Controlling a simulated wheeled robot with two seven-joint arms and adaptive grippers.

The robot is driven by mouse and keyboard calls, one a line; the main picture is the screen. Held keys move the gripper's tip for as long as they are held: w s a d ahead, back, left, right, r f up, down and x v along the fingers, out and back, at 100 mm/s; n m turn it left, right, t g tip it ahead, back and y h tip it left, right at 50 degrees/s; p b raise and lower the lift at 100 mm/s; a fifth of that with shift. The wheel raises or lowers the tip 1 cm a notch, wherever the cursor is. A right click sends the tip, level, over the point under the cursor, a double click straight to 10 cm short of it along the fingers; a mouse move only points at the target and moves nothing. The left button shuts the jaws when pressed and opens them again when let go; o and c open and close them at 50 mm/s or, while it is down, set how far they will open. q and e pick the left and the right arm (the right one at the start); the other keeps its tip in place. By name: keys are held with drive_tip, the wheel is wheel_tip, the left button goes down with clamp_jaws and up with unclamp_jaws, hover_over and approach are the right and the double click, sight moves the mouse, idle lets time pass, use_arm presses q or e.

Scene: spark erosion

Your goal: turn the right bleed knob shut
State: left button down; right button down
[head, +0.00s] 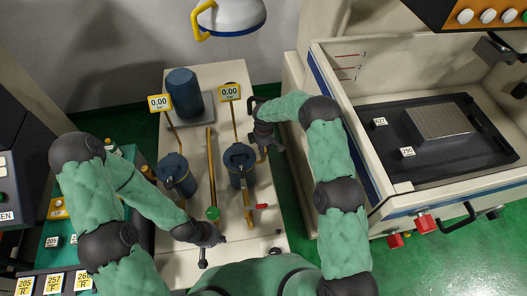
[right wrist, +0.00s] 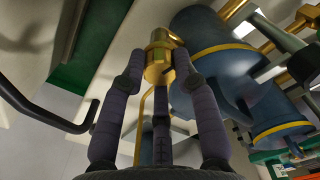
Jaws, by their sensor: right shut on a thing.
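The right bleed knob (right wrist: 158,68) is a brass knob beside a blue canister in the right wrist view. My right gripper (right wrist: 160,75) is shut on it, with dark fingers on both sides. In the head view my right gripper (head: 263,143) is beside the right blue filter canister (head: 241,170), and its fingers largely hide the knob. A left blue canister (head: 174,173) stands beside it. My left gripper (head: 219,241) is low over the pale bench, near a green knob (head: 212,213); its fingers are too small to judge.
Two yellow-framed gauges, left (head: 159,103) and right (head: 230,92), read 0.00 bar. A blue cylinder (head: 184,92) stands at the back of the bench. A red-handled valve (head: 261,206) is at the front right. The machine tank (head: 376,185) stands to the right.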

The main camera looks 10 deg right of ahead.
drive_tip(key=m+b, duration=0.2)
drive_tip(key=b, duration=0.1)
drive_tip(key=m+b, duration=0.3)
drive_tip(key=shift+f+m, duration=0.2)
drive_tip(key=shift+m, duration=0.1)
drive_tip(key=shift+m+b, duration=0.65)
drive_tip(key=shift+m, duration=0.15)
drive_tip(key=m+b, duration=0.3)
drive_tip(key=m, duration=0.1)
drive_tip(key=shift+r+m, duration=0.1)
drive_tip(key=shift+m, duration=0.2)
use_arm(q)
drive_tip(key=shift+f+b, duration=0.9)
drive_tip(key=shift+f, duration=5.6)
use_arm(e)
drive_tip(key=shift+m, duration=1.8)
drive_tip(key=shift+r, duration=0.1)
drive_tip(key=c, duration=0.9)
unclamp_jaws()
